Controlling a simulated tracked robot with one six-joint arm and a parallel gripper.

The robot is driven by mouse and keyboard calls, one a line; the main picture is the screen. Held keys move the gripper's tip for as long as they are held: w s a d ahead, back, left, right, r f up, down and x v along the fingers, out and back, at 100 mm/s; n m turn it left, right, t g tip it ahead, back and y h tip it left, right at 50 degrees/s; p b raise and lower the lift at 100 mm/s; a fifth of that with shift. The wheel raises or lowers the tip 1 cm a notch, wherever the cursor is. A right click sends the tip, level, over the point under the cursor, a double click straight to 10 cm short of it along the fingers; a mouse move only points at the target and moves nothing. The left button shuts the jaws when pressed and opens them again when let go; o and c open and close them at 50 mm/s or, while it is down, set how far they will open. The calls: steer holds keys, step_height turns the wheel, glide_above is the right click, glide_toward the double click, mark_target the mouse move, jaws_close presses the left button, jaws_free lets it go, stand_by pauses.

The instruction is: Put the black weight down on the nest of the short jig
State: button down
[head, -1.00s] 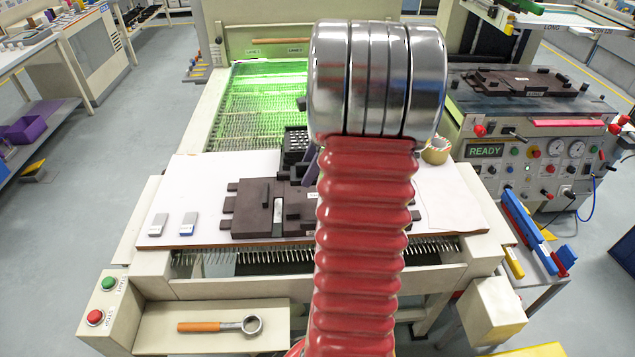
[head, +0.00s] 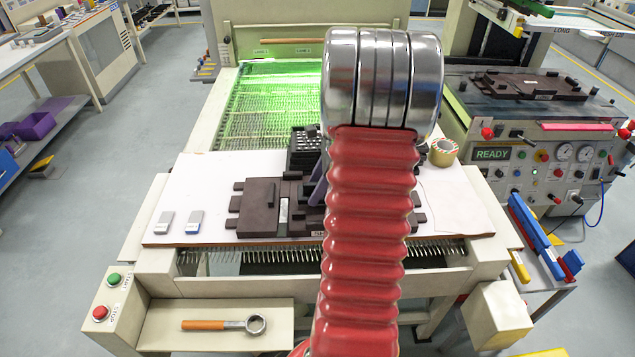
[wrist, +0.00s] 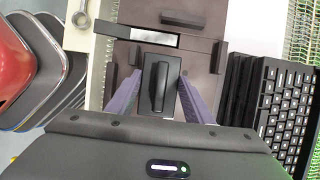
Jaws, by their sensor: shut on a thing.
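The short jig (head: 258,208) is a dark brown plate with raised blocks, lying on the white board in the head view; part of its "SH" label shows at the front edge. It also fills the upper middle of the wrist view (wrist: 196,55). In the wrist view my gripper (wrist: 160,84) has its two purple fingers on either side of the black weight (wrist: 159,88), a small block with a raised grip bar. The weight is over the jig; whether it touches the nest is unclear. In the head view my red arm hides the weight and most of the gripper.
A black keyboard (wrist: 285,108) is beside the jig. Another dark jig (head: 535,85) sits on the READY machine.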

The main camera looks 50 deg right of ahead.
steer(key=shift+f, duration=1.25)
steer(key=shift+f, duration=0.1)
steer(key=c, duration=0.9)
jaws_free()
steer(key=v, duration=1.2)
